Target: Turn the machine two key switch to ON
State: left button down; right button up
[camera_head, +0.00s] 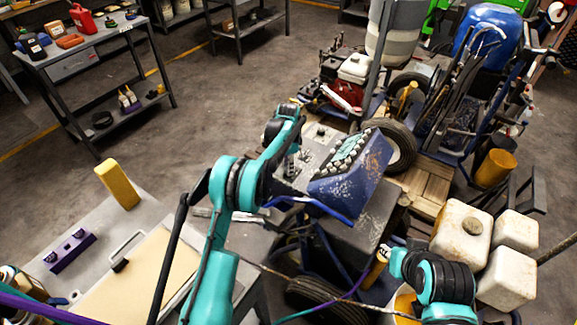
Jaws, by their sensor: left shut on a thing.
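The machine's worn grey control panel (318,140) is in the middle of the head view. A blue control box (362,165) with a keypad and rows of knobs sits on its right side. My left arm reaches up from the bottom, and my left gripper (291,168) points down at the panel's left part. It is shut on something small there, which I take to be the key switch. The fingers hide it, so its position cannot be read. My right arm shows at the lower right, but its fingers cannot be seen.
A workbench (55,283) with a yellow block (118,184) and a purple holder (69,250) is at lower left. Dirty white jugs (463,232) stand at right. A wheel (390,146) and a red-and-white engine (354,69) are behind the panel. Open floor lies to the left.

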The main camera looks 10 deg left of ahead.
pick_arm(q)
jog(key=c, duration=1.2)
grip_release()
jog(key=shift+o, duration=0.2)
notch_tip(320, 180, up, 12)
